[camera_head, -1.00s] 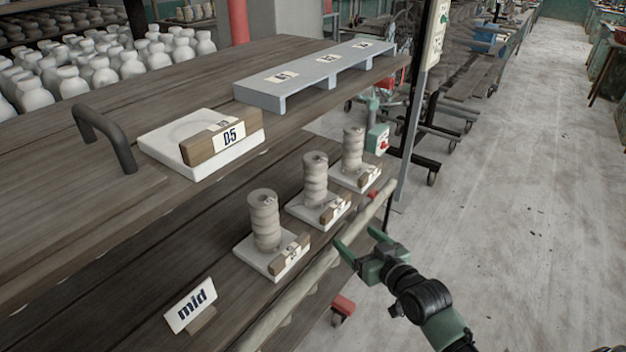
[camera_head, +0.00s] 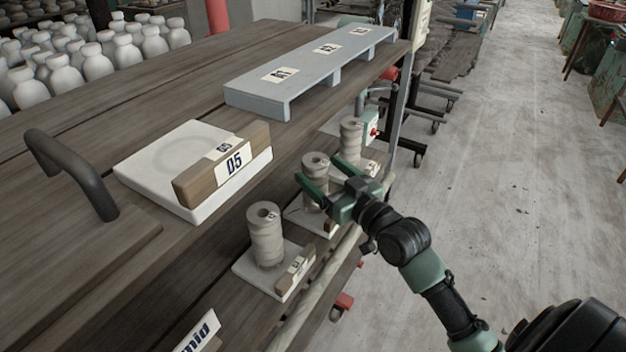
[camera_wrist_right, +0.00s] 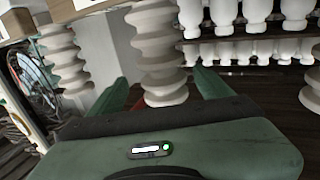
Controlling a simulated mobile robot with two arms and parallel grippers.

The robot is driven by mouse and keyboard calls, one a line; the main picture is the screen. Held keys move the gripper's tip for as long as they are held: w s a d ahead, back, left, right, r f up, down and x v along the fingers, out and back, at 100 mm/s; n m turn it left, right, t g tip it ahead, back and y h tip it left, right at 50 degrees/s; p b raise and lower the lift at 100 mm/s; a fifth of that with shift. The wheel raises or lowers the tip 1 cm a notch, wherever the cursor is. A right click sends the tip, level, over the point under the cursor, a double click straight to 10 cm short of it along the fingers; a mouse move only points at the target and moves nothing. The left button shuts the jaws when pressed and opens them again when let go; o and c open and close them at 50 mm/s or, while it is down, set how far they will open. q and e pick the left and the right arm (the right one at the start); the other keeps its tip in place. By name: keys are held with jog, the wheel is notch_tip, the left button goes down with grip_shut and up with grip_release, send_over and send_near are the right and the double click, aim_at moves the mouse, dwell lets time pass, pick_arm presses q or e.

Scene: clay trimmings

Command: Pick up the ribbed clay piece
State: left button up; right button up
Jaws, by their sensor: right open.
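Three beige ribbed clay pieces stand upright on white slabs on the lower shelf: a near one (camera_head: 265,235), a middle one (camera_head: 315,166) and a far one (camera_head: 351,138). My right gripper (camera_head: 317,170) is open at the middle piece, with a finger on either side of it. In the right wrist view the middle piece (camera_wrist_right: 158,45) stands between the two green fingers, and no contact is clear. The other ribbed pieces show at the left (camera_wrist_right: 62,62) and the right edge (camera_wrist_right: 311,92) there. The middle piece's lower part is partly hidden by my gripper. My left gripper is not in view.
Above is a wooden shelf with a white slab and D5 block (camera_head: 225,170), a grey riser (camera_head: 310,70), a dark handle (camera_head: 75,175) and many white bottles (camera_head: 95,62). A pale rail (camera_head: 318,285) runs along the lower shelf's front. The floor at right is open.

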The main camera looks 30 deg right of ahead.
jog(key=shift+w+a+f+p, duration=0.15)
jog(key=shift+w+a+p, duration=0.05)
jog(key=shift+w, duration=0.4)
jog(key=shift+w+a+f+p, duration=0.1)
jog(key=shift+w+a+p, duration=0.1)
jog(key=shift+w, duration=0.35)
jog(key=shift+w+a+f, duration=0.1)
jog(key=shift+w, duration=0.5)
jog(key=shift+w+a+f, duration=0.1)
jog(key=shift+w, duration=0.7)
jog(key=shift+s, duration=0.1)
jog(key=shift+c, duration=1.2)
grip_shut()
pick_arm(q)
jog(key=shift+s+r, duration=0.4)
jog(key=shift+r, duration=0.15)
pick_arm(e)
jog(key=shift+r, duration=0.1)
